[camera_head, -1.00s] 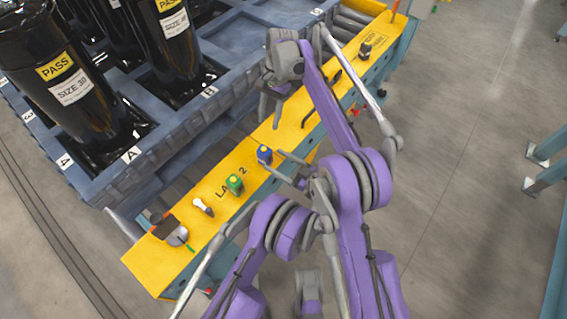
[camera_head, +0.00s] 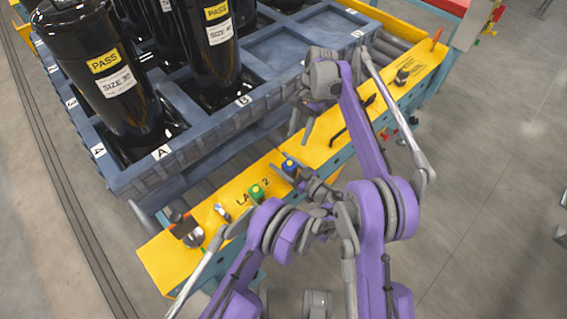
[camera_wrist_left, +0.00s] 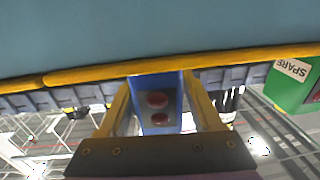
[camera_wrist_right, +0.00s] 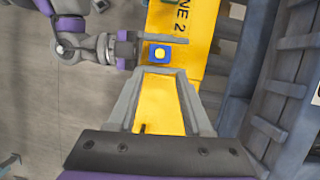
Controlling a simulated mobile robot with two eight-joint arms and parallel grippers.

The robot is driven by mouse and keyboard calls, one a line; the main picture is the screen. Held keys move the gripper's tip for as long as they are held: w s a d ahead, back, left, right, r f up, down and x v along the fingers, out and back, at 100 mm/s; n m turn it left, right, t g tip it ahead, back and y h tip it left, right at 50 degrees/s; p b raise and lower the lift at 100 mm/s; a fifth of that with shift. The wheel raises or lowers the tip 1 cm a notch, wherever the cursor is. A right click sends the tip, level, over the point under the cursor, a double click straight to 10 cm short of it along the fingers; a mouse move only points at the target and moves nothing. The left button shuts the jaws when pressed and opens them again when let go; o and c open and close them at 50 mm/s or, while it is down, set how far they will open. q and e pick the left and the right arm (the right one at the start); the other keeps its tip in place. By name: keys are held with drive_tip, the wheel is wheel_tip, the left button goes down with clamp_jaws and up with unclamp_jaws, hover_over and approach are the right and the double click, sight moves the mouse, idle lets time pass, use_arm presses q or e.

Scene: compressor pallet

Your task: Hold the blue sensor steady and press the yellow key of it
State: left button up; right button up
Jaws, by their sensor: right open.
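The blue sensor (camera_head: 288,169) stands on the yellow beam (camera_head: 225,192). Its yellow key (camera_wrist_right: 160,53) faces up in the right wrist view. My left gripper (camera_head: 289,175) has its fingers on either side of the sensor. In the left wrist view the blue body (camera_wrist_left: 157,88), with two red round marks, lies between the fingers (camera_wrist_left: 160,100); whether both fingers press on it is unclear. My right gripper (camera_head: 306,122) is open and empty above the beam, up and right of the sensor in the head view. Its fingers (camera_wrist_right: 168,74) point toward the sensor in the right wrist view.
The blue pallet (camera_head: 190,150) with black cylinders (camera_head: 128,105) borders the beam. A dark handle (camera_head: 350,122) lies beyond.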

use_arm(q)
clamp_jaws()
use_arm(e)
clamp_jaws()
idle(1.6)
